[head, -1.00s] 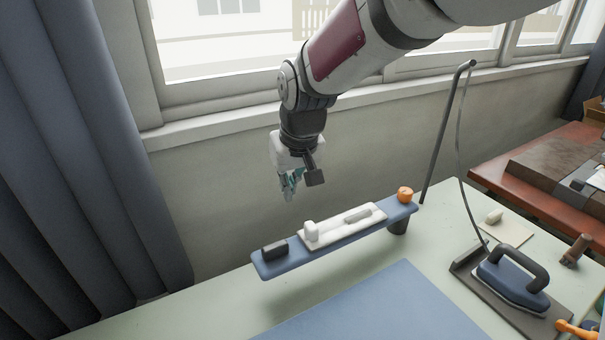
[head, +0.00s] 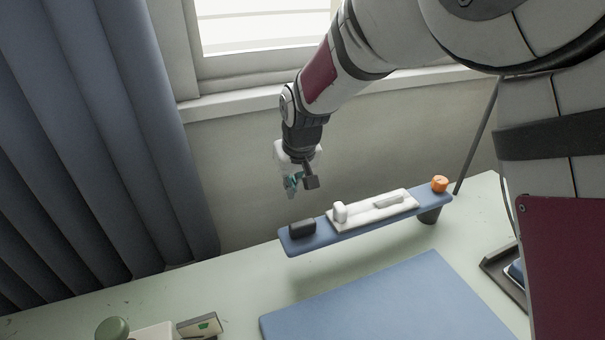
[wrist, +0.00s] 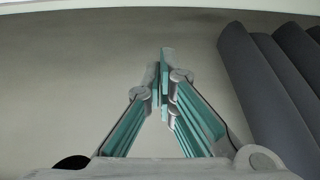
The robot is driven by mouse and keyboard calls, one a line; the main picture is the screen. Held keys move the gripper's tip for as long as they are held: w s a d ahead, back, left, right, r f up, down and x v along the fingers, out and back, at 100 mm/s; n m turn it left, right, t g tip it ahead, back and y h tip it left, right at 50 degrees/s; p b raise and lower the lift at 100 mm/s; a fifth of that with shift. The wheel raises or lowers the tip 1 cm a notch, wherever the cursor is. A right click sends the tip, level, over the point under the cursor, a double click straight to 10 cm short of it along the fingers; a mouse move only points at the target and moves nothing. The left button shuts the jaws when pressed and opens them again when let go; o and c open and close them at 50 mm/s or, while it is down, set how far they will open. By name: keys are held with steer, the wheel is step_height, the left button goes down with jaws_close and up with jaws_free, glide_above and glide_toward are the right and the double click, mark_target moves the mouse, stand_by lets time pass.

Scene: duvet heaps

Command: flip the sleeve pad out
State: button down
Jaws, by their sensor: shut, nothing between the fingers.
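The sleeve pad is a narrow blue board (head: 312,243) held above the table on a dark post (head: 430,215) at its right end. A white plate (head: 372,213) with an upright white knob (head: 340,212) and a slim raised bar lies on it. A black block (head: 302,228) sits at its left end and an orange knob (head: 440,184) at its right end. My gripper (head: 292,188) hangs above and behind the board's left part, clear of it. Its teal-lined fingers meet at the tips in the wrist view (wrist: 165,70), with nothing between them.
A blue mat (head: 390,300) lies on the pale green table (head: 190,290) in front of the board. A green knob (head: 112,328) and small items are at the front left. A blue curtain (head: 90,130) hangs at left. The iron's tray (head: 500,275) is partly hidden by my arm.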

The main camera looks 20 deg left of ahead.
steer(key=x, duration=0.7)
steer(key=s, duration=0.1)
steer(key=s+d, duration=0.2)
steer(key=shift+s+d+r, duration=0.15)
steer(key=shift+d+r, duration=0.05)
steer(key=shift+r, duration=0.05)
